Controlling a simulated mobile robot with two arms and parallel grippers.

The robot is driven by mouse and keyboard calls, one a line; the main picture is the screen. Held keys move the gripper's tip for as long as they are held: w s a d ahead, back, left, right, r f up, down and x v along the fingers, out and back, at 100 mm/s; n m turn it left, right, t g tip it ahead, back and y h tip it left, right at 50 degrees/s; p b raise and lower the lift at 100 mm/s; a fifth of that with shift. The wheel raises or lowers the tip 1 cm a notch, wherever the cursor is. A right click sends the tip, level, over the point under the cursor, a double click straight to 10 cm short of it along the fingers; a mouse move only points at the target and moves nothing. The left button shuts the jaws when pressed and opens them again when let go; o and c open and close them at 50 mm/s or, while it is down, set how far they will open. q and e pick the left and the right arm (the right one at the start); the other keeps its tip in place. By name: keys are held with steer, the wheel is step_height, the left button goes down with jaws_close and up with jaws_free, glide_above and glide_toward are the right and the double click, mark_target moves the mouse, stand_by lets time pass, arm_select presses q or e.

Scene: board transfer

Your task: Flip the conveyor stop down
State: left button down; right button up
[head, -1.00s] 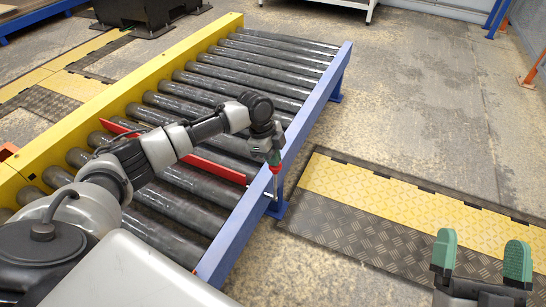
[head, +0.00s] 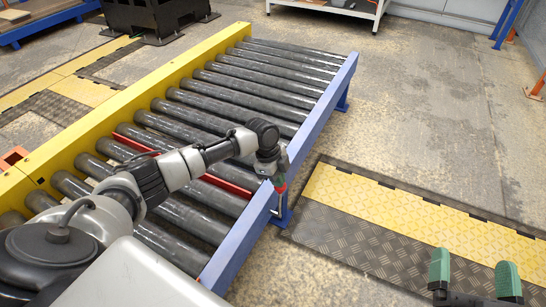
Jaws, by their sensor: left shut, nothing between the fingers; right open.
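The conveyor stop is a long red bar (head: 226,186) lying across the rollers, its middle hidden behind my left arm. It shows as a thin strip low between two rollers. My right gripper (head: 473,277) is open and empty at the lower right, above the floor plates.
The roller conveyor (head: 240,88) has a blue rail (head: 322,110) on the right and a yellow rail (head: 105,110) on the left. The rollers carry no load. Yellow and dark floor plates (head: 400,215) lie to the right. The floor beyond is clear.

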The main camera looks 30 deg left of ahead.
arm_select(q)
steer(key=p+v, duration=0.3)
steer(key=v, duration=0.7)
steer(key=shift+r, duration=0.35)
arm_select(e)
steer(key=s+d+f+g+h, duration=0.2)
steer(key=s+f+g, duration=0.1)
steer(key=f+g, duration=0.5)
steer(key=shift+d+f+g+h, duration=0.3)
steer(key=shift+f+g+h, duration=0.1)
steer(key=shift+f, duration=0.4)
steer(key=shift+s, duration=0.1)
